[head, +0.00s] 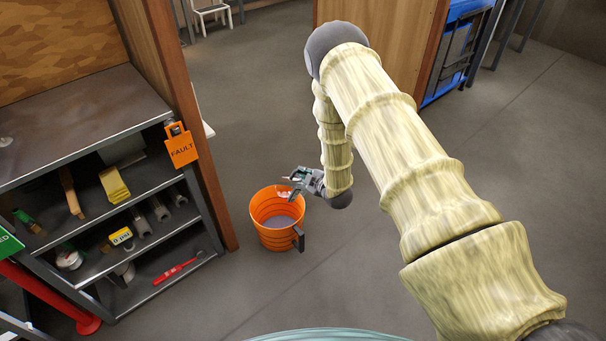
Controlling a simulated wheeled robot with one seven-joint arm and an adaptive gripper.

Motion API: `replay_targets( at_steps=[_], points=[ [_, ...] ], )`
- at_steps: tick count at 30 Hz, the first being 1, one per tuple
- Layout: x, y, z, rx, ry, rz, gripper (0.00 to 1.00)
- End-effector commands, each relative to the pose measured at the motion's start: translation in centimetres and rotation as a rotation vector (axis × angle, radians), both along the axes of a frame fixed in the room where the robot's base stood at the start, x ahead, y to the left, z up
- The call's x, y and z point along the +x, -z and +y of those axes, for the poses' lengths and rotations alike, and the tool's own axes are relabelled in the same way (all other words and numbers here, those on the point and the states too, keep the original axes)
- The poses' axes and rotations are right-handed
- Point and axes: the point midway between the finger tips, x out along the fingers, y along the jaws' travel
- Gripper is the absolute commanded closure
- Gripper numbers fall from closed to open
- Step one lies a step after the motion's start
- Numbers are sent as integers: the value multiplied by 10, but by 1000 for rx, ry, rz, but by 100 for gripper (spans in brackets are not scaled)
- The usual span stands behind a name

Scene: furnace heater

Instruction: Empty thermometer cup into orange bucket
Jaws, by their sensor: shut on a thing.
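The orange bucket (276,238) stands upright on the grey floor, right of the shelf unit, with a dark handle on its right side. Its inside looks greyish at the bottom. My gripper (291,184) is over the bucket's back right rim, reaching in from the right. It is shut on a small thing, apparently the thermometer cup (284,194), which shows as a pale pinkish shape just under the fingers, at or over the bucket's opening. It is too small to tell the cup's tilt or its contents.
A dark shelf unit (75,120) on the left holds several tools, yellow items and a red wrench (175,271). An orange FAULT tag (181,146) hangs on its wooden side post. A red stand base (88,326) is at the lower left. The floor right of the bucket is clear.

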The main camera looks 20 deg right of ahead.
Motion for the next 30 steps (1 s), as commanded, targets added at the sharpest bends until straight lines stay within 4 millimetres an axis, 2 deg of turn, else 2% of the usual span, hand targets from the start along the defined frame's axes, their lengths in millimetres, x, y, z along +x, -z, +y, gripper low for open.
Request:
replay_targets(
  at_steps=[8,21,30],
  points=[
    [0,0,0,7,0,2,100],
    [6,14,-13,300,0,105,100],
    [6,15,-13,331,-1,119,100]
  ],
)
